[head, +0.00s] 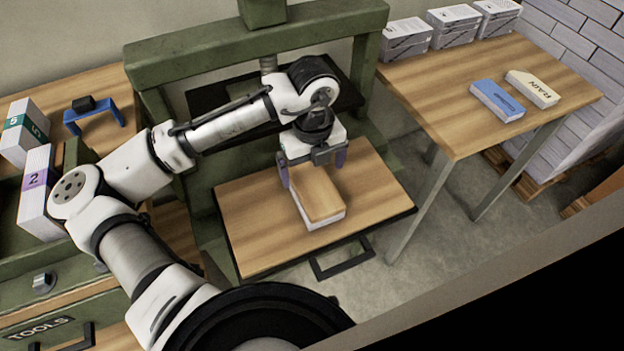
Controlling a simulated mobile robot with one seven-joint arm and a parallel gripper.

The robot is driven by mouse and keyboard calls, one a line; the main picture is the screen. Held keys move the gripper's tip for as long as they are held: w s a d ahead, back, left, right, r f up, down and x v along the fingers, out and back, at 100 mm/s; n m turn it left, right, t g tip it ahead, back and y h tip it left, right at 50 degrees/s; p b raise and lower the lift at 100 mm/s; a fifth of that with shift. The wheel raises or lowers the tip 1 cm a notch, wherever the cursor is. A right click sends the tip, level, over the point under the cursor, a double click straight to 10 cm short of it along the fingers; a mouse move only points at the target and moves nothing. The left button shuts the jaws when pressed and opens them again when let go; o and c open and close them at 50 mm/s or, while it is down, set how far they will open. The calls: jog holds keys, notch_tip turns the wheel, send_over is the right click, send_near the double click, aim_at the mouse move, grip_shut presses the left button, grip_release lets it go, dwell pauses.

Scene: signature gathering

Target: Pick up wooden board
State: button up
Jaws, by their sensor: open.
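A small wooden board (318,197) lies flat on a white stack of sheets (325,221), near the middle of the head view. The stack rests on the wide wooden pull-out platform (250,240) of a green press. My gripper (313,168) points down over the far end of the small board. It is open, with one purple finger at the left and one at the right of the board's far end. I cannot tell whether the fingers touch the board or how low they reach. The gripper body hides part of the far edge.
The green press frame (150,70) stands close behind my arm. A table (450,90) at the right holds white stacks, a blue block (497,100) and a cream block (532,88). Numbered white stacks (37,190) and a blue stand (95,112) are at the left. A black handle (343,260) juts from the platform's front.

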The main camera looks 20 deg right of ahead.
jog(key=shift+w+f+p, duration=0.2)
jog(key=shift+f+p, duration=0.1)
jog(key=shift+f, duration=1.6)
jog(key=c, duration=1.2)
jog(key=shift+o, duration=0.2)
